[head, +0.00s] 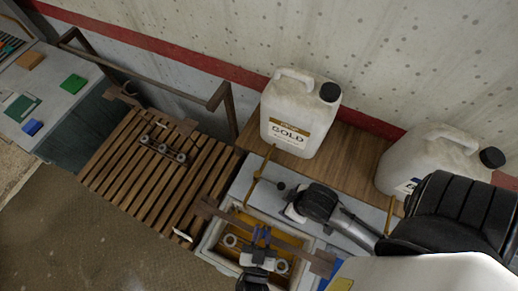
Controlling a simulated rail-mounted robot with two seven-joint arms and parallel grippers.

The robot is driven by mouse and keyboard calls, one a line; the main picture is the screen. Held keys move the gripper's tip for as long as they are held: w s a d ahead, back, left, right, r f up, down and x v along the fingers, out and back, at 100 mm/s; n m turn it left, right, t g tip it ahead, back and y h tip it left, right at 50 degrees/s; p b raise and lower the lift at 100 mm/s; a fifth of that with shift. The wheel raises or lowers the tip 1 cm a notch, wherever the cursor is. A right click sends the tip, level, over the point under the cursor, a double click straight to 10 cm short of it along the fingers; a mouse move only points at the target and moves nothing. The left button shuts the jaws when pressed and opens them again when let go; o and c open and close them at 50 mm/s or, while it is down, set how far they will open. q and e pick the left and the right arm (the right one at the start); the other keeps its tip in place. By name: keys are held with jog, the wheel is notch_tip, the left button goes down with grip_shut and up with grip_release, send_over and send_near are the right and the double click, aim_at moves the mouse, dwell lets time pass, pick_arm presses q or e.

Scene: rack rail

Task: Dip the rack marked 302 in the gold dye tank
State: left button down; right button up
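The white-walled dye tank (209,243) stands at the lower centre with yellow-gold liquid inside. A brown rack bar (222,213) lies across above it, with pale ring-shaped parts (231,240) below it, over the gold. I cannot tell how deep they are, and no number is readable. A gripper with blue fingertips (261,235), taken as my left, comes up from the bottom edge and is closed around the bar's middle. My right arm reaches in from the right; its wrist (315,203) is above the tank's far side and its fingers are hidden.
A jug labelled GOLD (296,125) stands on a wooden shelf (345,155) behind the tank; another white jug (425,160) is to its right. A second rack with several rings (163,148) rests on wooden slats (122,172) at left. A brass post (262,165) rises near the tank.

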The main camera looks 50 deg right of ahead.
pick_arm(q)
notch_tip(320, 180, down, 16)
jog(key=b, duration=1)
jog(key=shift+b, duration=0.4)
jog(key=shift+r, duration=0.1)
dwell(2.4)
jog(key=shift+a+r, duration=0.1)
notch_tip(320, 180, up, 18)
jog(key=p, duration=1.8)
jog(key=shift+r, duration=0.25)
